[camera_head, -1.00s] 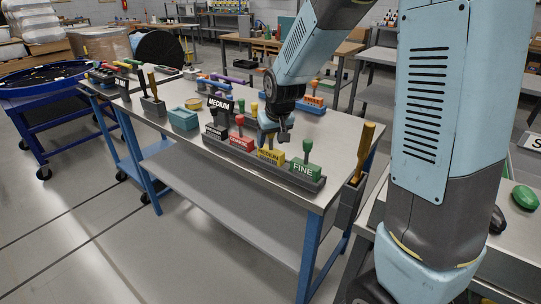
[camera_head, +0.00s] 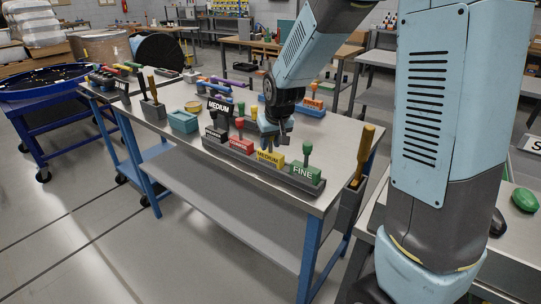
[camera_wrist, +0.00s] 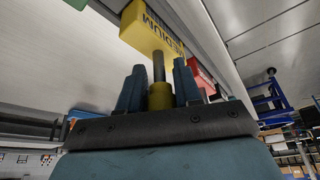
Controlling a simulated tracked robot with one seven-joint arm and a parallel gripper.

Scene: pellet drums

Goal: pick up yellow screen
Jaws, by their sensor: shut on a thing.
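The yellow screen (camera_head: 270,158), a block lettered MEDIUM, stands in a grey rack (camera_head: 285,180) on the workbench, between the red and green blocks. In the wrist view the yellow screen (camera_wrist: 150,30) has a dark stem and a yellow knob (camera_wrist: 160,96) between my fingers. My gripper (camera_head: 273,138) is above the block and shut on its handle; it also shows in the wrist view (camera_wrist: 160,90). The wrist hides part of the handle in the head view. I cannot tell whether the block is lifted at all from the rack.
The green FINE block (camera_head: 305,172) stands right of the yellow one, its handle upright and close to my gripper. The red block (camera_head: 241,145) is on the left. A black MEDIUM sign (camera_head: 219,107), a teal box (camera_head: 184,121) and coloured tools lie on the bench.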

